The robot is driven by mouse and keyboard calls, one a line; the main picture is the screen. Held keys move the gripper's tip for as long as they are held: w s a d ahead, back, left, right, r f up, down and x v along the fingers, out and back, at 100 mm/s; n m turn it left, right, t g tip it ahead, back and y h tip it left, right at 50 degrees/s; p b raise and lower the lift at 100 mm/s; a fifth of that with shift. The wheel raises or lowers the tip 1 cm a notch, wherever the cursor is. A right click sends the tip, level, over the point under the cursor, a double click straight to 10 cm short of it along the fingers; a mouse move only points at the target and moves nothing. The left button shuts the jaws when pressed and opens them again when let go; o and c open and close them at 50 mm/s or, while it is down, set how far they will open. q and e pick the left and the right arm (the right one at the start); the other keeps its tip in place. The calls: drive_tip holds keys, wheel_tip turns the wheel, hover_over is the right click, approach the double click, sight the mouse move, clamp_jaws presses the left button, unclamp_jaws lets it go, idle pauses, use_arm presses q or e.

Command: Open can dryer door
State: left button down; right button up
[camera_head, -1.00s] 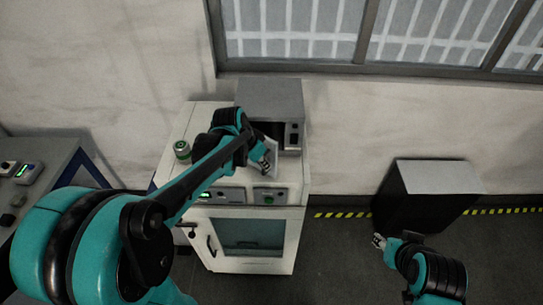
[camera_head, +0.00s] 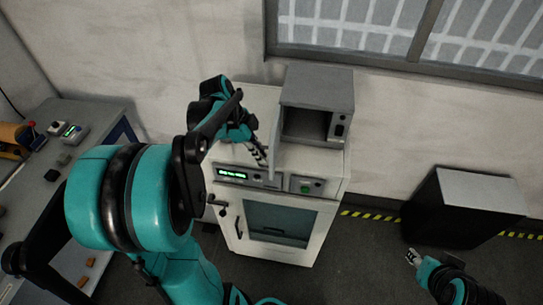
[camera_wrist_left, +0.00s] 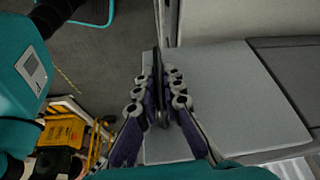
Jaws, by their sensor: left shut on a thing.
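The can dryer (camera_head: 322,86) is a grey box on a white cabinet in the head view. Its dark front opening shows, and its door (camera_head: 276,144) stands swung out at the opening's left side, seen nearly edge-on. My left gripper (camera_head: 263,156) is at the door's outer side. In the left wrist view my left gripper (camera_wrist_left: 162,100) is shut on a thin dark part of the door, seemingly its handle; the fingers partly hide it. My right gripper (camera_head: 412,257) is low at the right, away from the dryer; its jaw gap is too small to judge.
The white cabinet (camera_head: 295,218) has a control panel and a windowed lower door. A black-sided box (camera_head: 440,218) stands on the floor at the right. A grey workbench (camera_head: 95,118) with small devices is at the left. Floor between cabinet and black box is free.

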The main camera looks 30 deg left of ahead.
use_arm(q)
drive_tip(key=shift+s+a, duration=0.1)
drive_tip(key=shift+a, duration=1.9)
drive_tip(key=c, duration=1.6)
unclamp_jaws()
drive_tip(key=shift+c, duration=0.2)
drive_tip(key=v, duration=1.2)
